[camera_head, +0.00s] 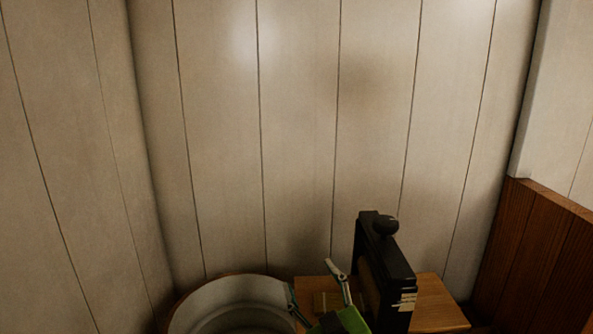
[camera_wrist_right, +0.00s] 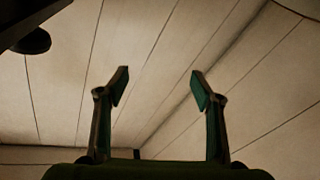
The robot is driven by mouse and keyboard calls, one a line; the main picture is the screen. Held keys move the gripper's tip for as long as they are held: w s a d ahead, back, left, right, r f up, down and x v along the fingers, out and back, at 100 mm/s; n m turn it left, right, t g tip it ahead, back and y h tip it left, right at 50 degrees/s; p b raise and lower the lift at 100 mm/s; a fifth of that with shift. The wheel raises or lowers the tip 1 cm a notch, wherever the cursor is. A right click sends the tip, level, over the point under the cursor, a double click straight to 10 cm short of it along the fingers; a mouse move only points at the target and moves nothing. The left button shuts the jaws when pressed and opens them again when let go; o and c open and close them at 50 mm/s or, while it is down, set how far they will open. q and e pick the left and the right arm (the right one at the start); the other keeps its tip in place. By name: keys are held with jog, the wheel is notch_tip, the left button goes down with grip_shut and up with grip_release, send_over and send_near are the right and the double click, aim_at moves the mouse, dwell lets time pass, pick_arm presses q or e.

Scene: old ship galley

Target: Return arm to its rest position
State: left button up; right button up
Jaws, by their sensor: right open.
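My right gripper (camera_head: 310,276) shows at the bottom of the head view, with its green body cut off by the lower edge. Its two fingers point up and stand apart. In the right wrist view the gripper (camera_wrist_right: 160,80) is open, with nothing between the fingers and only panelled wall beyond. It is between a round white vessel (camera_head: 235,284) on its left and a black upright device with a knob (camera_head: 385,258) on its right. I cannot tell whether it touches either. My left gripper is in neither view.
A wooden surface (camera_head: 440,306) lies under the black device. The device's dark knob (camera_wrist_right: 31,41) shows at the upper left of the wrist view. A pale panelled wall (camera_head: 300,130) stands behind, and dark wood panelling (camera_head: 535,250) is at the right. The space above is clear.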

jog(key=s+d+f+m+g+h, duration=0.2)
jog(key=s+d+f+m+g, duration=0.15)
jog(key=s+d+f, duration=0.5)
jog(key=s+d+f+m+g+h, duration=0.25)
jog(key=s+d+f+g, duration=0.2)
jog(key=f, duration=0.65)
jog(key=s+d+f+g, duration=0.2)
jog(key=s+f, duration=0.1)
jog(key=s, duration=0.4)
jog(key=s+d+f+g+h, duration=0.1)
jog(key=s+f+g, duration=0.15)
jog(key=s, duration=0.45)
jog(key=s+d+f+g, duration=0.2)
jog(key=s+f, duration=0.1)
jog(key=s, duration=0.4)
notch_tip(320, 180, down, 28)
jog(key=s+r+g, duration=0.1)
jog(key=s, duration=0.1)
jog(key=s+d+f+g, duration=0.1)
jog(key=s+d+f, duration=0.1)
jog(key=s+f, duration=1.3)
jog(key=shift+s+d, duration=0.2)
jog(key=shift+s, duration=0.65)
